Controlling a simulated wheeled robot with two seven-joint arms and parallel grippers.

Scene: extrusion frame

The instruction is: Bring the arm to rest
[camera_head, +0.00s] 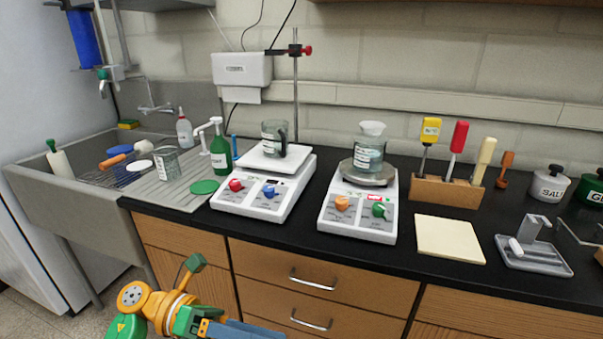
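My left arm comes in at the bottom left, with orange, yellow and green links. It is low in front of the wooden drawer fronts, below the counter edge. Its blue-grey end, my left gripper (245,330), points right and is partly cut off by the bottom edge of the picture. I cannot tell whether its fingers are open or shut. Nothing held shows in it. My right arm and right gripper are not in view.
Two white hot plates (262,198) (360,222) stand on the black counter (300,231), each bearing glassware. A sink (50,207) is left. A wooden tool block (445,191), a cream pad (450,239) and a grey tray (534,262) are right. Drawer handles (312,284) stick out.

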